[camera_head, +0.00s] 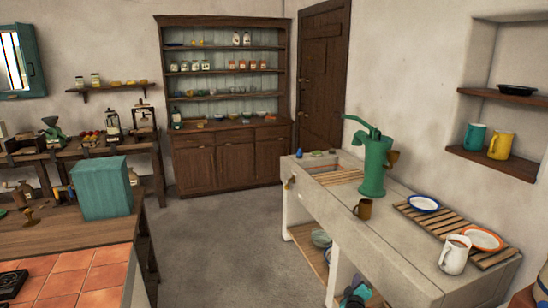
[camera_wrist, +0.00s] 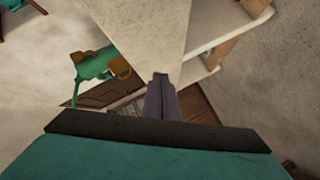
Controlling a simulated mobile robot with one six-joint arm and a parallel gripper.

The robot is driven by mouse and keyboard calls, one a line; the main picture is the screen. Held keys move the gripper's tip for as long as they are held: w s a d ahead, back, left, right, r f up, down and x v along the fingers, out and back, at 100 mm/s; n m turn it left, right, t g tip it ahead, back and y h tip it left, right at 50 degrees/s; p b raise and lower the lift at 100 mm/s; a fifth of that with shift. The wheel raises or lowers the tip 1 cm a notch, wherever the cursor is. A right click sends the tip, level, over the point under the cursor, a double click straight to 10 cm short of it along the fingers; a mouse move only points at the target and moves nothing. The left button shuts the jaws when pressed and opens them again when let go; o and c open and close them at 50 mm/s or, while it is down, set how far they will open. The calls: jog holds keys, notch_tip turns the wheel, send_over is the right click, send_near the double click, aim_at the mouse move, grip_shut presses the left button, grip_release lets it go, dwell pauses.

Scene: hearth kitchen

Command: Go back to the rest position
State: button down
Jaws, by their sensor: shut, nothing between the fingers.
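My gripper (camera_wrist: 161,98) shows in the wrist view at the lower middle. Its two dark fingers are together with nothing between them, and they are clear of any surface. In that view, the pale stone sink counter (camera_wrist: 140,25) lies beyond the fingers, with the green hand pump (camera_wrist: 92,65) to their upper left.
A brown mug (camera_head: 363,209), a white jug (camera_head: 454,255) and a slatted rack (camera_head: 440,226) with plates are on the counter. A teal box (camera_head: 100,190) stands on the wooden table at left. The grey floor (camera_head: 220,250) between is clear. A dresser (camera_head: 228,160) stands behind.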

jog(key=s+a+f+n+g+y, duration=0.1)
jog(key=s+a+f+g+y, duration=0.1)
jog(key=s+a+f, duration=0.5)
jog(key=s+a+f+g+y, duration=0.25)
jog(key=a+f, duration=0.25)
jog(key=f, duration=0.3)
jog(key=s+a+f+g+y+b, duration=0.1)
jog(key=s+a+f+g, duration=0.1)
jog(key=s+a+f, duration=0.35)
jog(key=s+a+f+g+y, duration=0.1)
jog(key=s+a+f+g, duration=0.15)
jog(key=s+f, duration=0.6)
jog(key=s+f+m+g, duration=0.15)
jog(key=s+g, duration=0.35)
jog(key=s, duration=1.2)
jog(key=s+d+r+m+g+h, duration=0.1)
jog(key=s+d+r+m+g, duration=0.1)
jog(key=s, duration=0.5)
jog(key=s+d+r+m+g, duration=0.2)
jog(key=s+m+g, duration=0.2)
jog(key=s, duration=0.4)
jog(key=shift+s+r+m+g+h, duration=0.25)
jog(key=shift+m+g+h, duration=0.1)
jog(key=shift+m, duration=0.3)
jog(key=shift+a, duration=0.1)
jog(key=shift+s, duration=0.15)
